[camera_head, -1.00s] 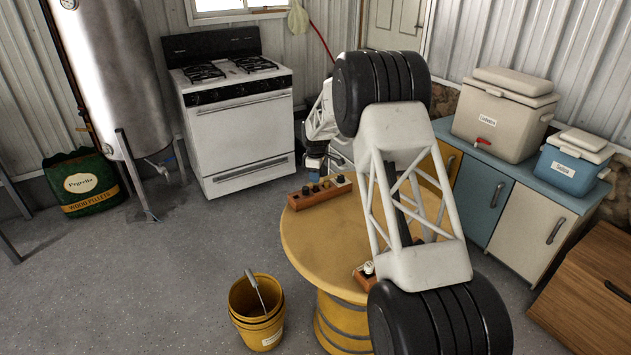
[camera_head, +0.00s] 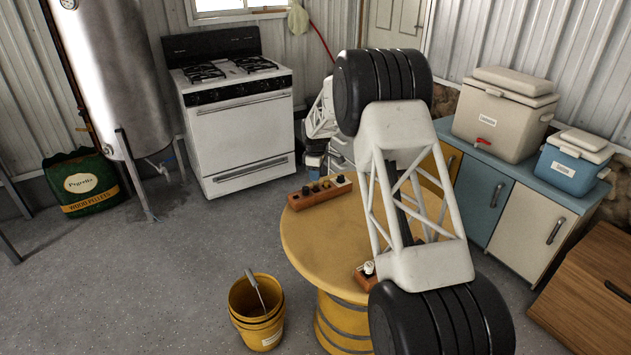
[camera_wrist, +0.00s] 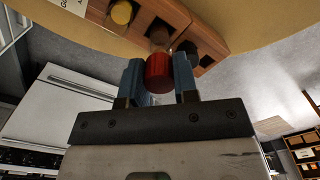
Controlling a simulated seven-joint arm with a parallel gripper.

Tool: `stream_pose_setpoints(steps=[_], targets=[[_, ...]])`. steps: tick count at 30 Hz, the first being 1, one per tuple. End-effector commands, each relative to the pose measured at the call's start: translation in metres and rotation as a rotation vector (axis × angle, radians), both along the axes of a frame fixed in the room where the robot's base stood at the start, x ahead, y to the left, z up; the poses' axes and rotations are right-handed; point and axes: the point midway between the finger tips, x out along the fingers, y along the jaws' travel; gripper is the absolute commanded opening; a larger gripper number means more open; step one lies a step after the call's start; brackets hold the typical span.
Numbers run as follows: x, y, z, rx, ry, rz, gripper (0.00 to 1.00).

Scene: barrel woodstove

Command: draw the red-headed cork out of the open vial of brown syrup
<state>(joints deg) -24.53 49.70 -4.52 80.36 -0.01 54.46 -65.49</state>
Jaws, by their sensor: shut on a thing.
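In the wrist view, the red-headed cork (camera_wrist: 159,73) is between the two blue fingers of my gripper (camera_wrist: 160,80), which is shut on it. Just beyond the cork is a wooden rack (camera_wrist: 207,38). I cannot tell whether the cork's lower end is clear of the vial. In the head view, the rack (camera_head: 320,195) stands on the yellow round table, with my gripper at its far side; the cork cannot be made out there.
The yellow drum table (camera_head: 312,235) carries a second wooden block (camera_head: 362,279) with a white item, partly hidden by my arm. A yellow bucket (camera_head: 257,312) stands on the floor to the left. A white stove (camera_head: 240,125) is behind; cabinets with coolers (camera_head: 503,125) stand right.

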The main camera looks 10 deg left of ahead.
Motion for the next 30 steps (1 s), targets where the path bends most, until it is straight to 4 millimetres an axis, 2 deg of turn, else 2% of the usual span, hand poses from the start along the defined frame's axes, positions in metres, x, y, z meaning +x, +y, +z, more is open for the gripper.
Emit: stream_pose_setpoints(steps=[14,30], targets=[[0.0,0.0,0.001,0.0,0.0,0.0,0.0],[0.0,0.0,0.019,0.0,-0.001,0.0,0.0]])
